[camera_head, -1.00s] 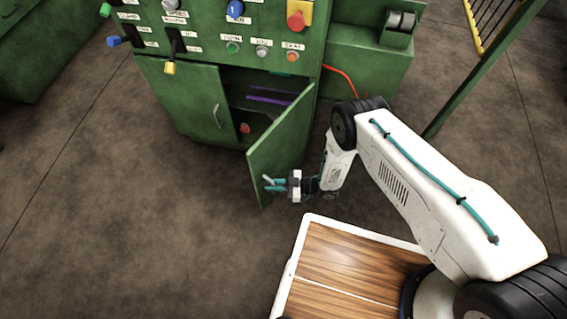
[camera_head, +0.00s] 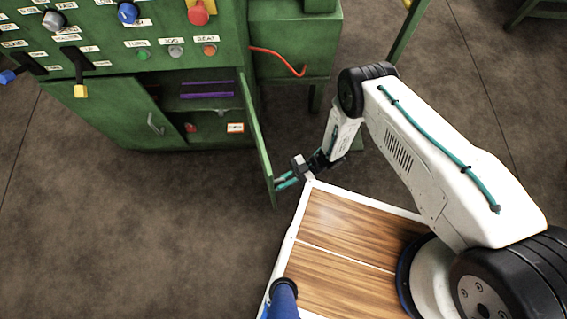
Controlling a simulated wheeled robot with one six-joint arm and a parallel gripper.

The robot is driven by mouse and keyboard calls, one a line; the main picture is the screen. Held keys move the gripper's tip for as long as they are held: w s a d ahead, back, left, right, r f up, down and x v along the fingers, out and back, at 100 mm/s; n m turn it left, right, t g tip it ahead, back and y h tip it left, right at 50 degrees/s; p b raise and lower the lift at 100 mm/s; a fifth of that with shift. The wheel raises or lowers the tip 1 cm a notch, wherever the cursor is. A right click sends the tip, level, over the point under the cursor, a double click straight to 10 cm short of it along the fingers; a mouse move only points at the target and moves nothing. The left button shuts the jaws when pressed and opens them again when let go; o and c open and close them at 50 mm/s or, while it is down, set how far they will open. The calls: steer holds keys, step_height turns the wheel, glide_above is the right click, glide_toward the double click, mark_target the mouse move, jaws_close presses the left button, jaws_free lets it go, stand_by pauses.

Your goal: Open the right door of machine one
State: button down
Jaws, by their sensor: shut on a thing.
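The green machine (camera_head: 190,50) stands at the upper left. Its right door (camera_head: 257,140) is swung out wide, seen nearly edge-on, and the cabinet inside shows. The left door (camera_head: 115,110) with its grey handle (camera_head: 155,124) looks shut. My gripper (camera_head: 285,182) reaches from the right to the free edge of the right door, low down. Its teal fingers are shut at the door, on what seems to be the handle. The handle itself is hidden by the fingers and the door edge.
Inside the cabinet are purple bars (camera_head: 207,95), a red item (camera_head: 190,128) and a small labelled box (camera_head: 235,128). Brown floor (camera_head: 150,230) is clear in front of the machine.

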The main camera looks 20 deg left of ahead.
steer(key=shift+d, duration=0.2)
steer(key=shift+w, duration=0.1)
steer(key=c, duration=1.8)
jaws_free()
steer(key=v, duration=0.8)
